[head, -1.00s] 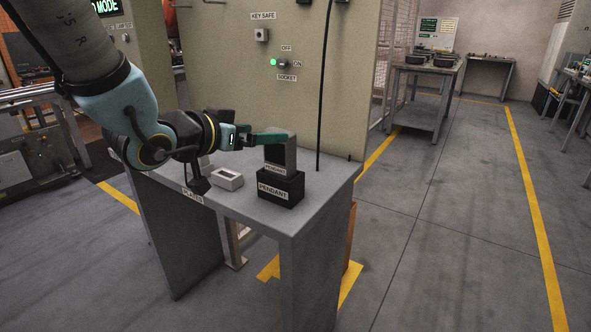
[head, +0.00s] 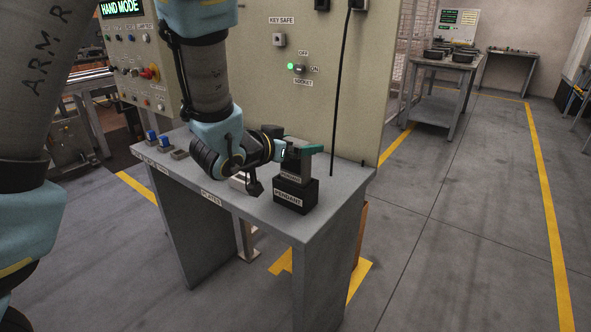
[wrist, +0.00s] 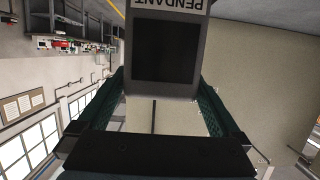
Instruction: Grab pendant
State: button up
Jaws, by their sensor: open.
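The pendant (head: 291,177) is a grey block with a label, standing upright in a black holder (head: 296,196) marked PENDANT at the right end of the grey table. My gripper (head: 306,150) is level at the pendant's upper part, its teal fingers reaching to either side of it. In the wrist view the pendant (wrist: 165,50), with its dark screen and upside-down label, lies between the far ends of the two fingers. My gripper (wrist: 161,88) is open; a gap shows by the right finger, and contact on the left cannot be told.
The grey table (head: 318,223) stands against a beige cabinet (head: 300,110) with a socket and a hanging black cable (head: 340,95). A pale plate holder (head: 240,183) sits left of the pendant, partly behind my arm. Blue-topped items (head: 152,136) stand farther left. The floor to the right is open.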

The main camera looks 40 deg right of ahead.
jog(key=shift+x, duration=1.05)
grip_shut()
